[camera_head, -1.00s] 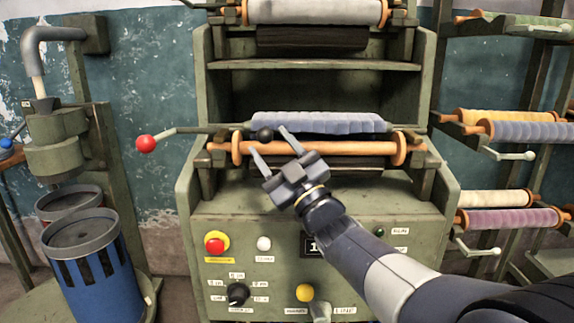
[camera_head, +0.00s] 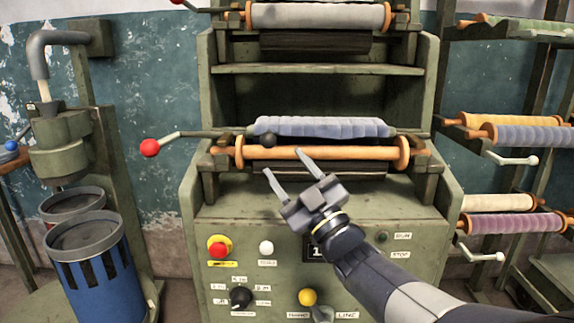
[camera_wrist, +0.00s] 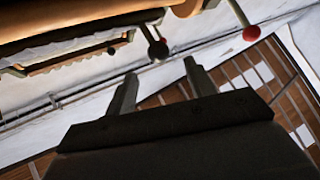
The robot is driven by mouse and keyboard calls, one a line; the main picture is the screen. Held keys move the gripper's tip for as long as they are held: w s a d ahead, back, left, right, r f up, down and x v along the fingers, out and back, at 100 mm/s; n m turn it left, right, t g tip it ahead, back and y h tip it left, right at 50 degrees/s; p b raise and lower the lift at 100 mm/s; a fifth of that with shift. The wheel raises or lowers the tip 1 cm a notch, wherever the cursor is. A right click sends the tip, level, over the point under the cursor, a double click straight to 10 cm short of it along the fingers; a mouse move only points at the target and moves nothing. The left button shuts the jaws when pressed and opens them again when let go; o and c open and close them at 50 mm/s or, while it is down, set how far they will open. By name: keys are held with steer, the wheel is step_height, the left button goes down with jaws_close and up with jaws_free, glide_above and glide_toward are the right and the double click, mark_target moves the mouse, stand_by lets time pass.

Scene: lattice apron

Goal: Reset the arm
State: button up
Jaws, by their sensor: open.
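My gripper (camera_head: 286,168) is open and empty in the head view, in front of the green machine (camera_head: 225,195), just below the orange roller (camera_head: 330,153). Its two fingers point up and to the left and appear apart from the roller. In the wrist view my gripper's fingers (camera_wrist: 158,85) stand spread with nothing between them. A small black ball knob (camera_head: 268,140) is near the blue cloth roll (camera_head: 320,126), above the fingers. The black knob (camera_wrist: 158,49) also shows in the wrist view.
A red ball handle (camera_head: 150,148) sticks out at the machine's left. Below my gripper are a red button (camera_head: 218,249), a white button (camera_head: 266,247) and a yellow knob (camera_head: 307,297). A blue bin (camera_head: 100,265) stands at left, and a rack of cloth rolls (camera_head: 540,136) at right.

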mark_target(263, 134)
steer(key=x, duration=0.9)
steer(key=shift+w+a+r+b, duration=0.15)
steer(key=shift+w+r+b, duration=0.15)
steer(key=shift+b, duration=0.1)
